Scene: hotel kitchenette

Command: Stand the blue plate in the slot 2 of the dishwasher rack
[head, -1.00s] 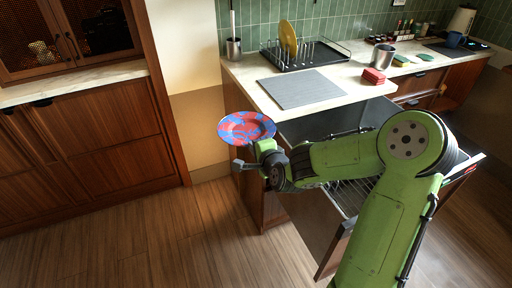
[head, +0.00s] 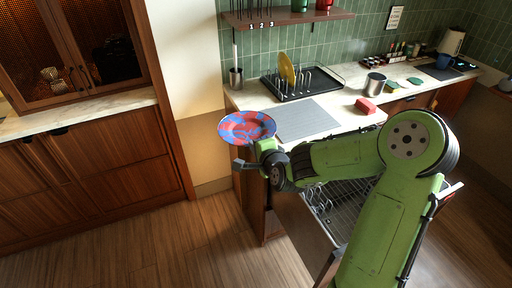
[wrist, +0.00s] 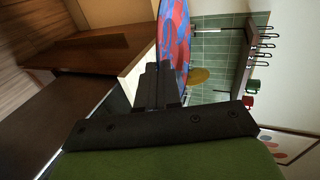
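The blue plate (head: 246,127), patterned with red, is held nearly flat, left of the counter. It also shows edge-on in the wrist view (wrist: 174,40). My gripper (head: 257,146) is shut on the plate's near rim; its fingers (wrist: 160,78) meet the plate in the wrist view. The dishwasher (head: 306,222) is pulled open at lower right, with its wire rack (head: 340,204) inside. My arm hides much of the rack, and I cannot make out slot 2. The plate is apart from the rack, up and to its left.
On the counter are a grey mat (head: 308,121), a drying rack (head: 318,88) with a yellow plate (head: 287,68), a metal pot (head: 375,84) and a red block (head: 365,106). A shelf (head: 290,17) hangs above. The floor (head: 150,240) at left is clear.

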